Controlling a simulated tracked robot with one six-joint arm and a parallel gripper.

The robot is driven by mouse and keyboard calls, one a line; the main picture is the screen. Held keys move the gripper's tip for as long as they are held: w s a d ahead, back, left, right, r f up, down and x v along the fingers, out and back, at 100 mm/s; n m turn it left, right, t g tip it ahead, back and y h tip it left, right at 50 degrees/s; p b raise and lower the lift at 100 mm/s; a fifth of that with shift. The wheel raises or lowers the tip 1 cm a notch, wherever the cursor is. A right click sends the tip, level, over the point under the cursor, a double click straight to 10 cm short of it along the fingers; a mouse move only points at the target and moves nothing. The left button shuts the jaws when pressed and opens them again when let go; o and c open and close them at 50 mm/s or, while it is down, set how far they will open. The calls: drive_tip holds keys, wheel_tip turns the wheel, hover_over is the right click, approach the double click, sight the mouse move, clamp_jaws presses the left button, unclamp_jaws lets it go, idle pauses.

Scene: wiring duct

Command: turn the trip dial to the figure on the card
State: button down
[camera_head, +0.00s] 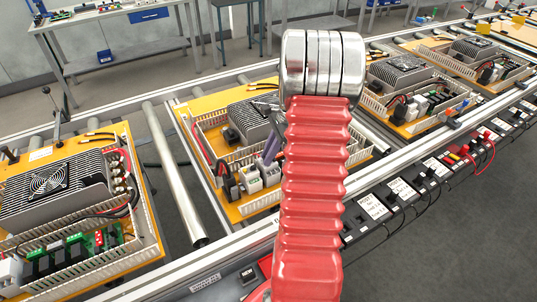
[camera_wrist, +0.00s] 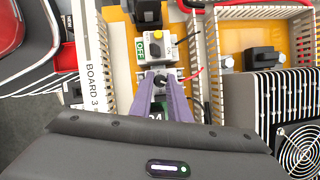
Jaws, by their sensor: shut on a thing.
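My gripper (camera_wrist: 161,78) reaches down into the middle board with its two purple fingers. In the wrist view they close around a small black knob (camera_wrist: 160,82) on a light grey device, apparently the trip dial. Its scale and pointer are hidden or too small to read. A dark patch with "24" (camera_wrist: 155,115) shows between the fingers, closer to the wrist. In the head view my gripper (camera_head: 270,149) is partly behind my red arm. White cards (camera_head: 372,206) stand along the front rail; their print is too small to read.
Slotted duct walls (camera_wrist: 213,60) stand close on both sides. A heatsink with a fan (camera_wrist: 300,148) is at lower right. Red and black wires run beside the device.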

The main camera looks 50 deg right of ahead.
drive_tip(key=n, duration=0.2)
drive_tip(key=n+g, duration=0.2)
drive_tip(key=n, duration=0.1)
drive_tip(key=shift+w+d+n, duration=0.1)
drive_tip(key=shift+w+n, duration=0.15)
drive_tip(key=shift+n, duration=0.05)
drive_tip(key=n+g, duration=0.1)
drive_tip(key=n, duration=0.2)
drive_tip(key=n+g, duration=0.1)
drive_tip(key=n, duration=0.2)
drive_tip(key=shift+w+n+g, duration=0.2)
drive_tip(key=shift+n+g, duration=0.1)
